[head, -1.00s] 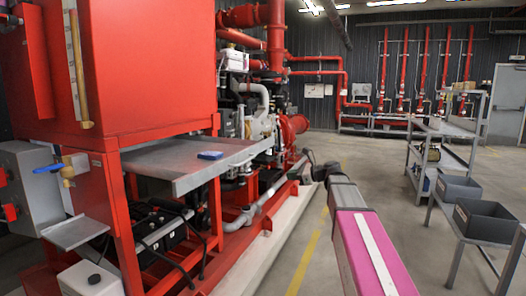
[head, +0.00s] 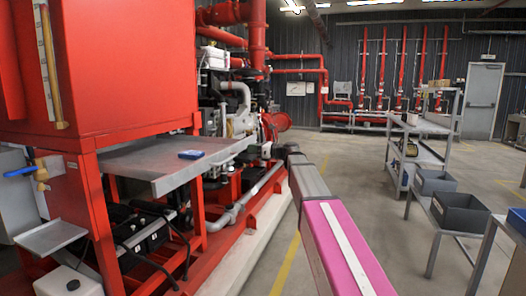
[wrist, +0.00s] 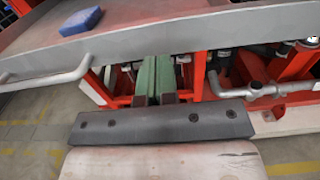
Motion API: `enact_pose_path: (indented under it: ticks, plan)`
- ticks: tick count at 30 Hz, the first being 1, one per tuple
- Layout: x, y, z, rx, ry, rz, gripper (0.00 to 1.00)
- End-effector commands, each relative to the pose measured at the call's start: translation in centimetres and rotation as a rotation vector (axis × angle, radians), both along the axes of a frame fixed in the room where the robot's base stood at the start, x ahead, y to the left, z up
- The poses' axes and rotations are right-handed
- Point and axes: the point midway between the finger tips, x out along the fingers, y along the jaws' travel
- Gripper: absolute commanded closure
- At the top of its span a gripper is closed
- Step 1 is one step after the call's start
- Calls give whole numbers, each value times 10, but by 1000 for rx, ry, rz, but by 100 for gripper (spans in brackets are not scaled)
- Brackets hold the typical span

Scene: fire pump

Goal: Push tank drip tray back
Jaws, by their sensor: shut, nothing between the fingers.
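A wide grey metal tray (head: 135,166) sticks out from under the red tank (head: 95,65). A blue block (head: 191,154) lies on it. In the wrist view the tray (wrist: 200,32) crosses the top, with a bent bar handle (wrist: 48,76) along its edge at left and the blue block (wrist: 81,21) on it. My gripper (wrist: 158,60) shows there with its green fingers together and empty, pointing at the tray's edge; whether they touch it I cannot tell. In the head view my arm reaches forward, right of the tray, and the fingers cannot be made out.
A small grey tray (head: 50,237) sits below a brass valve with a blue lever (head: 20,172). Red frame posts and pump pipes stand beneath and behind the large tray. Grey bins (head: 460,213) stand on a bench at right. Open floor lies between bench and pump.

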Motion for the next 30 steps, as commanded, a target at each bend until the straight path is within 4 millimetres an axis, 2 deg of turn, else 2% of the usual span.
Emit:
enact_pose_path:
  ticks: [3,7,23,30]
  plan:
    - [8,17,0,0,0,2,100]
    - [12,27,0,0,0,0,100]
    - [14,33,0,-1,0,0,100]
    - [23,52,0,-1,0,1,100]
